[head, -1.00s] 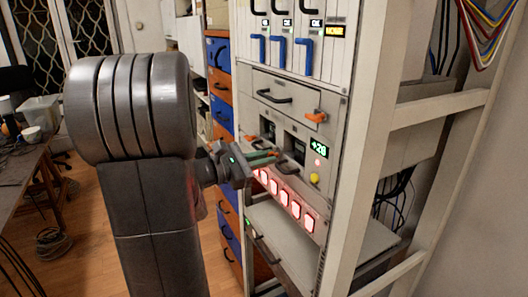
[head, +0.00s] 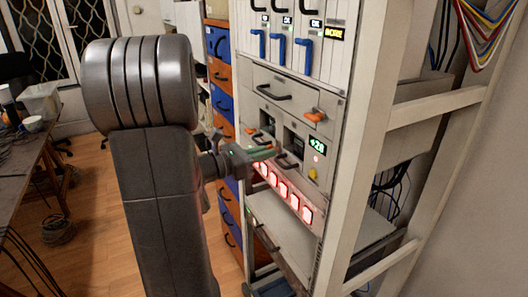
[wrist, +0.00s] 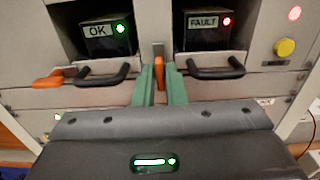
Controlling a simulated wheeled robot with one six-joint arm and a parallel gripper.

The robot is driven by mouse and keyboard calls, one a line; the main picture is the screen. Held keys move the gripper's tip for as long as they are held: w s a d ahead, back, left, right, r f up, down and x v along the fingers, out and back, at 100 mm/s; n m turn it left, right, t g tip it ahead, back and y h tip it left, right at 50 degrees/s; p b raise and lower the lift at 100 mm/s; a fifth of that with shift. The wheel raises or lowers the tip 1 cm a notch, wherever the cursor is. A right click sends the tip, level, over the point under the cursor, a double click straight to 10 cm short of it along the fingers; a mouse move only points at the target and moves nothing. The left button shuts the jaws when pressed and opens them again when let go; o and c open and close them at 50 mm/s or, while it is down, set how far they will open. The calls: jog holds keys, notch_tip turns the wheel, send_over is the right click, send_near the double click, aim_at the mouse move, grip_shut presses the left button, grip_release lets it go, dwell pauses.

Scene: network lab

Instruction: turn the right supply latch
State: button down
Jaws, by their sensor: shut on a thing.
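The right supply latch (wrist: 161,72) is an orange lever between the two supply bays, standing upright in the wrist view. My gripper (wrist: 160,84) has its two green fingers shut on it, one on each side. In the head view my gripper (head: 268,153) reaches the rack front and hides this latch. The right supply (wrist: 208,38) reads FAULT with a red light and has a black handle (wrist: 208,72) below. The left supply (wrist: 103,42) reads OK with a green light. Its orange latch (wrist: 47,81) lies sideways at the far left.
A yellow button (wrist: 285,47) sits right of the FAULT supply. Above the bays is a drawer with a black handle (head: 273,93) and an orange latch (head: 313,115). Red-lit white switches (head: 283,188) run just below my gripper. A rack post (head: 368,150) stands to the right.

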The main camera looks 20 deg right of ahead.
jog(key=c, duration=1.5)
grip_release()
jog(key=shift+a, duration=0.1)
jog(key=a, duration=0.4)
jog(key=a+b, duration=0.1)
jog(key=a, duration=0.4)
jog(key=s+a+b, duration=0.1)
jog(key=a, duration=0.3)
jog(key=shift+a, duration=0.3)
jog(key=shift+d, duration=0.1)
jog(key=d, duration=0.4)
jog(key=d+p, duration=0.1)
jog(key=d, duration=0.4)
jog(key=w+d+p, duration=0.1)
jog(key=d, duration=0.3)
jog(key=shift+d, duration=0.3)
jog(key=shift+a, duration=0.1)
